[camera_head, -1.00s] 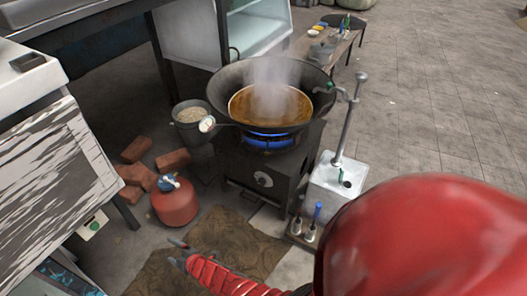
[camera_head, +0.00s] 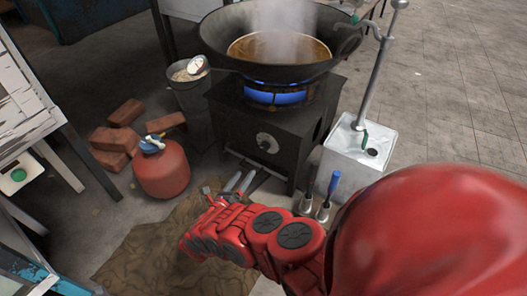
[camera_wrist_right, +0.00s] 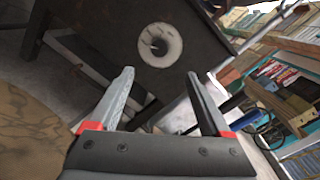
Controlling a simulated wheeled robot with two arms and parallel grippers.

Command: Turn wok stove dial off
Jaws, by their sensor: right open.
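The wok stove (camera_head: 259,122) is a dark metal box with a blue flame under the steaming wok (camera_head: 222,38). Its round pale dial (camera_head: 267,143) is on the front face. The dial also shows in the right wrist view (camera_wrist_right: 160,45), beyond the fingertips, with a dark knob at its middle. My right gripper (camera_head: 226,186) is in front of and below the dial in the head view. In the right wrist view its two fingers (camera_wrist_right: 160,75) are spread, with nothing between them. They look apart from the dial. My left gripper is not seen.
A red gas bottle (camera_head: 162,171) stands left of the stove, near bricks (camera_head: 126,112) and a bucket (camera_head: 190,95). A white metal box with a tap (camera_head: 354,152) and blue-handled tools (camera_head: 328,190) stand at the right. A brown mat (camera_head: 150,252) lies in front.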

